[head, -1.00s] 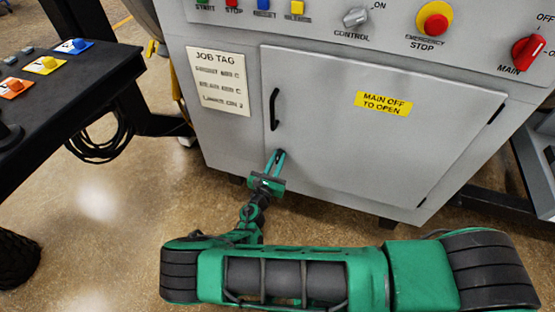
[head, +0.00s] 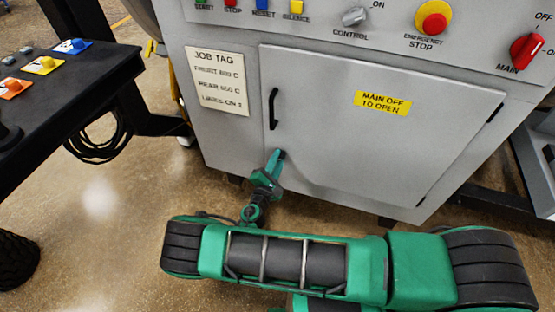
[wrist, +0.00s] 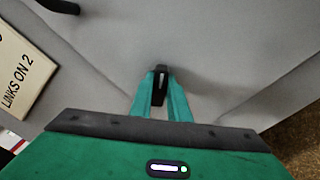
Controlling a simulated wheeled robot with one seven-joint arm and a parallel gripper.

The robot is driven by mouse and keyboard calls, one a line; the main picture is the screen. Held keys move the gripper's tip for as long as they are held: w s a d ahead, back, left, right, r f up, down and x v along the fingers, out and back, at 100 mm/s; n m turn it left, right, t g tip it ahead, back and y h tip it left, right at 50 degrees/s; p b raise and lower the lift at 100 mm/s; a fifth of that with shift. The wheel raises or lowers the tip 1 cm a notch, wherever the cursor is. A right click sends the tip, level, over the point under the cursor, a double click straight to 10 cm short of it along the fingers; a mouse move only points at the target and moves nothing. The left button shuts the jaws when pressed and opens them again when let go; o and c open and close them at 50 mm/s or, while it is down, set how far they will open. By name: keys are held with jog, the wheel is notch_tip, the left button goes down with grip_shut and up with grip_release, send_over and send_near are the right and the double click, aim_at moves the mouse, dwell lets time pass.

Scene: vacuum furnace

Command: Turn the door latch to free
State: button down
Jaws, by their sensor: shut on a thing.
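The grey cabinet door (head: 350,140) is closed, with a black bar handle (head: 273,109) near its left edge. The handle's lower end also shows at the top left of the wrist view (wrist: 60,6). The small black door latch (wrist: 160,84) sits below the handle, near the door's lower left corner. My gripper (head: 279,155) is at the latch; in the wrist view its green fingers (wrist: 160,88) are shut on it from both sides. The latch points roughly up and down in the wrist view. In the head view the fingers hide it.
A yellow "main off to open" label (head: 382,103) is on the door. A job tag (head: 218,81) is left of it. The red main switch (head: 526,50) and emergency stop (head: 433,18) are above. A black bench (head: 95,88) stands at the left.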

jog(key=m, duration=0.5)
jog(key=shift+f+m, duration=0.2)
jog(key=shift+m, duration=0.2)
dwell(0.4)
jog(key=c, duration=1.7)
grip_release()
jog(key=shift+s, duration=0.1)
jog(key=v, duration=1)
jog(key=shift+s+a, duration=0.15)
jog(key=shift+s, duration=0.1)
